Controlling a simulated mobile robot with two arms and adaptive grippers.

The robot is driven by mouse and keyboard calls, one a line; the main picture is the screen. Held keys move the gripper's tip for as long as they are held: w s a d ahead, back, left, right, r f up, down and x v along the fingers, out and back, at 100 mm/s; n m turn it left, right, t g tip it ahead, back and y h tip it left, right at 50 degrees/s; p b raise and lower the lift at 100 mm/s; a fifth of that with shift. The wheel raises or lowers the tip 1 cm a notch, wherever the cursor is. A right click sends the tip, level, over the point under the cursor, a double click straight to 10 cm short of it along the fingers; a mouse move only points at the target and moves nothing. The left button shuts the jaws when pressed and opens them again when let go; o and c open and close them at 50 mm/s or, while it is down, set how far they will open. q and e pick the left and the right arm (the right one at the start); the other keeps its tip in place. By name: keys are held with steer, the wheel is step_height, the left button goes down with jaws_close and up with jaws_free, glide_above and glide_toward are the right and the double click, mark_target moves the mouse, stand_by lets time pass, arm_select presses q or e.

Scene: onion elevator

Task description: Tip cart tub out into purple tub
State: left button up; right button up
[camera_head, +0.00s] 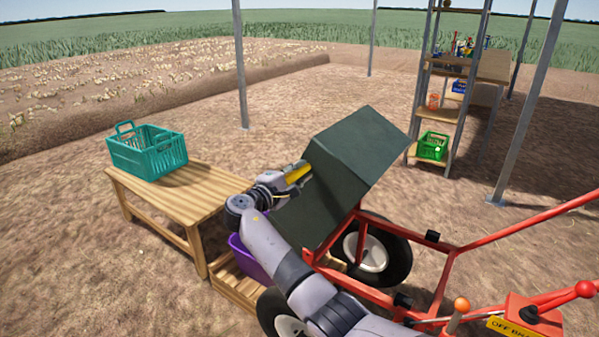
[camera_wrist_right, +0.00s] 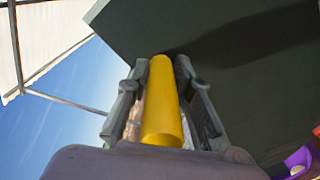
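The cart tub (camera_head: 352,160) is dark green and tilted steeply on the red cart, its lower end toward the purple tub. My right gripper (camera_head: 298,174) is at the tub's side, shut on a yellow handle (camera_head: 297,175). In the right wrist view the yellow handle (camera_wrist_right: 162,105) lies between the two fingers, with the dark tub wall (camera_wrist_right: 255,70) beyond. The purple tub (camera_head: 247,257) sits low on a wooden pallet, below the tilted tub and largely hidden by my right arm. A purple edge shows in the right wrist view (camera_wrist_right: 298,160). The inside of both tubs is hidden. My left gripper is not in view.
A wooden table (camera_head: 185,198) with a teal crate (camera_head: 147,152) stands left. The red cart frame (camera_head: 447,262) and wheel (camera_head: 372,250) are close right of my arm. Metal posts (camera_head: 240,65) stand around. Shelves (camera_head: 425,115) with a green crate (camera_head: 432,146) are behind right.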

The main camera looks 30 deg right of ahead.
steer(key=shift+o, duration=1.2)
steer(key=shift+w+a, duration=0.2)
steer(key=shift+w, duration=0.1)
steer(key=shift+o, duration=1.1)
steer(key=shift+s, duration=0.1)
steer(key=shift+d, duration=0.1)
steer(key=v, duration=1.2)
